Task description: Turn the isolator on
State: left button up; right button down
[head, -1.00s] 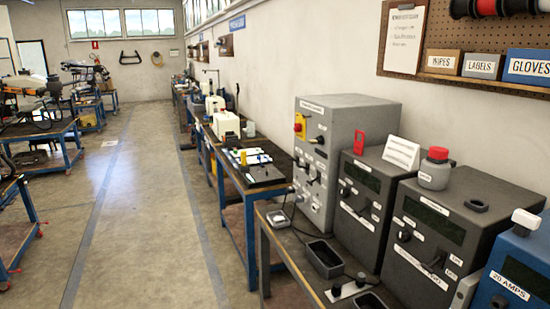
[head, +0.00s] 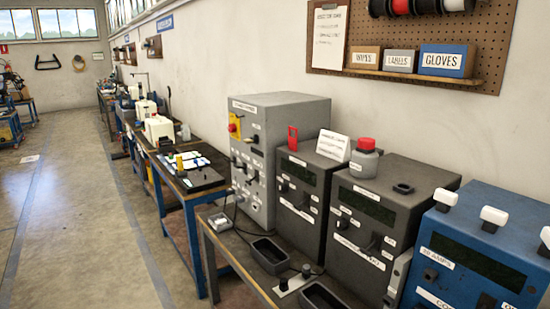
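A tall light grey cabinet (head: 268,165) stands on the bench against the wall. On its front, at the upper left, is a yellow switch plate with a red part (head: 234,125), which looks like the isolator. Its handle position is too small to read. A dark knob or lever sits to its right, and several smaller controls lie lower on the same front. Neither of my grippers is in view.
Dark grey units (head: 360,215) and a blue unit (head: 480,250) stand to the right of the cabinet. A red-capped bottle (head: 364,158) and a white card (head: 333,146) rest on top. Dark trays (head: 270,255) lie on the bench front. The floor aisle (head: 75,220) at left is clear.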

aim_at(232, 128)
jog(key=i+j, duration=0.25)
jog(key=i+j+z, duration=0.15)
jog(key=i+j, duration=0.3)
jog(key=j, duration=0.25)
jog(key=i+j+z, duration=0.15)
jog(key=i+j, duration=0.3)
jog(key=j, duration=0.25)
jog(key=i+j+z, duration=0.15)
jog(key=j, duration=0.2)
jog(key=i+j, duration=0.25)
jog(key=i+j+z, duration=0.15)
jog(key=j, duration=0.35)
